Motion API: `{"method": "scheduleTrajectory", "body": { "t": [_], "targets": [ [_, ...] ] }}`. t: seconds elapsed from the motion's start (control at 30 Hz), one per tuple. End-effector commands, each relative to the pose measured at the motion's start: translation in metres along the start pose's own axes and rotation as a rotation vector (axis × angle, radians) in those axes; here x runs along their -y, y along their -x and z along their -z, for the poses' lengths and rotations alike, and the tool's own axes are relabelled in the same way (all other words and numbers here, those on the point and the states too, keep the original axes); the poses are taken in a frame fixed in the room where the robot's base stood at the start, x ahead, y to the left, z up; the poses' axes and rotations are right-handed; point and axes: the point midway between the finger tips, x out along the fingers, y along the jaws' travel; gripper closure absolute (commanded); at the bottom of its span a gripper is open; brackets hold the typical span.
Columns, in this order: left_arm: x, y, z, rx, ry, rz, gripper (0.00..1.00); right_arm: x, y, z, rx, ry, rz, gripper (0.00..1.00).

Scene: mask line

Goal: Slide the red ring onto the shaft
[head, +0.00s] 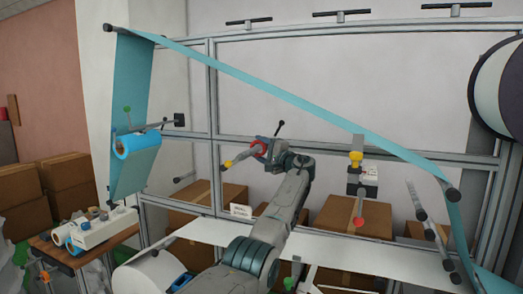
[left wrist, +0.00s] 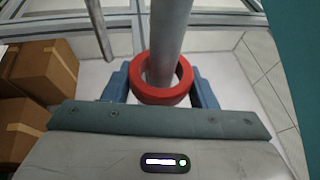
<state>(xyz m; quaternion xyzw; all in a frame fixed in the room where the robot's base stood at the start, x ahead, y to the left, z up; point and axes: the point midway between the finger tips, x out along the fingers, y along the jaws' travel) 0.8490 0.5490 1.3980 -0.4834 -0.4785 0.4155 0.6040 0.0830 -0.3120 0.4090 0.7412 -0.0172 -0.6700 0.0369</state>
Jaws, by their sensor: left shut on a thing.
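The red ring (left wrist: 160,93) is held between the two blue fingers of my left gripper (left wrist: 160,88) in the left wrist view. The grey shaft (left wrist: 171,28) comes down from the top of that view, crosses the ring's far rim and shows inside its opening. How far it goes through is hidden. In the head view the red ring (head: 258,150) shows small at my left gripper (head: 260,149), near the picture's middle. A short grey shaft with a yellow end (head: 228,163) reaches left and down from the ring. My right gripper is not in view.
A teal web (head: 290,97) runs over rollers across the metal frame (head: 213,120). A yellow knob and white box (head: 363,180) hang right of my arm. Cardboard boxes (head: 335,213) stand behind. A table with white and blue rolls (head: 90,235) is at left.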

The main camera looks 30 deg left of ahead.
Motion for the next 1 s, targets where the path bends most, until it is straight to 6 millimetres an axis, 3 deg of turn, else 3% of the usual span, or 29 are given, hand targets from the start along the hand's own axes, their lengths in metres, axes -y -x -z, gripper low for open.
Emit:
{"method": "scheduleTrajectory", "body": {
  "t": [1.0],
  "targets": [
    [-0.0058,-0.0016,0.0062,0.001,0.0,0.0,0.7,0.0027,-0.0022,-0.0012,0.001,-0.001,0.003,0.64]
  ]
}}
